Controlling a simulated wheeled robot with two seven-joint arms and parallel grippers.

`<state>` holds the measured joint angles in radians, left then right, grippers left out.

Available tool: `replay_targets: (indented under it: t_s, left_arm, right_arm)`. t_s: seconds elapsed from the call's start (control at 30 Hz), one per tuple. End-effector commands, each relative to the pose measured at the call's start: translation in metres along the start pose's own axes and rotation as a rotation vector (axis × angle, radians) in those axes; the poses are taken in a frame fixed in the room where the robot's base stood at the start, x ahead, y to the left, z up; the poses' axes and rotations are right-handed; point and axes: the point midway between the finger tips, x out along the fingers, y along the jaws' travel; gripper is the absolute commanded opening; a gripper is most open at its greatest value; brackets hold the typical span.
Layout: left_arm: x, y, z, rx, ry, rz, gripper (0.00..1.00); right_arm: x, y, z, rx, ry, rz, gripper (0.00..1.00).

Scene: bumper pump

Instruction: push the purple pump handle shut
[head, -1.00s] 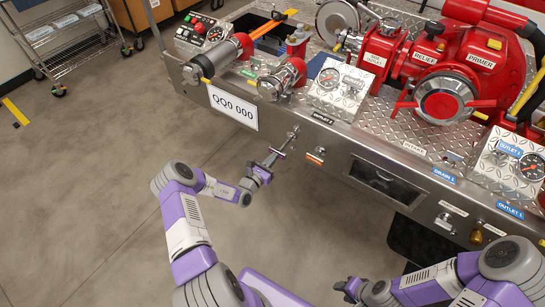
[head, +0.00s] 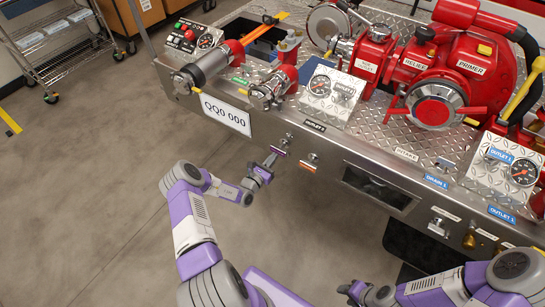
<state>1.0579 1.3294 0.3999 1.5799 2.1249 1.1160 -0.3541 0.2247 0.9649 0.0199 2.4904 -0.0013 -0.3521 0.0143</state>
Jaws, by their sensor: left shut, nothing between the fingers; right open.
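The handle looks short, close against the panel. My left gripper (head: 269,161) is shut and empty, just below and in front of the handle. I cannot tell whether its tips touch it. My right gripper (head: 350,289) is open and empty, low in the view and far from the handle.
A second handle (head: 313,157) with an orange label stands just right. Further right are another panel handle (head: 438,223) and a brass fitting (head: 470,240). Red pump parts (head: 463,65) and gauges sit on top. A wire cart (head: 65,50) stands back left. The floor at left is clear.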

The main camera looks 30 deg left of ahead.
Motion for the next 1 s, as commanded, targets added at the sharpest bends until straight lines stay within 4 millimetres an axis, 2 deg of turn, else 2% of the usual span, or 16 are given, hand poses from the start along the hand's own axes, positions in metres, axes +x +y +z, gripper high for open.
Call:
replay_targets:
  t_s: [0.07,0.3,0.5,0.67,0.9,1.0]
  left_arm:
    - [-0.014,-0.001,0.001,-0.002,0.010,-0.002,0.00]
    - [-0.071,-0.002,-0.002,-0.004,0.014,-0.003,0.00]
    - [-0.103,-0.002,-0.003,-0.002,0.013,-0.004,0.00]
    - [-0.114,-0.002,-0.004,-0.002,0.012,-0.004,0.00]
    - [-0.115,-0.003,-0.004,-0.002,0.012,-0.007,0.00]
    - [-0.112,-0.017,-0.003,-0.003,0.022,-0.058,0.00]
  right_arm:
    - [-0.012,-0.004,0.001,0.000,0.000,0.000,0.43]
    - [-0.027,-0.010,0.001,0.000,0.000,0.000,0.43]
    - [-0.033,-0.012,0.001,0.000,0.000,0.000,0.43]
    - [-0.035,-0.013,0.002,0.000,0.000,0.000,0.43]
    - [-0.035,-0.013,0.002,0.000,0.000,0.000,0.43]
    - [-0.035,-0.013,0.002,0.000,0.000,0.000,0.43]
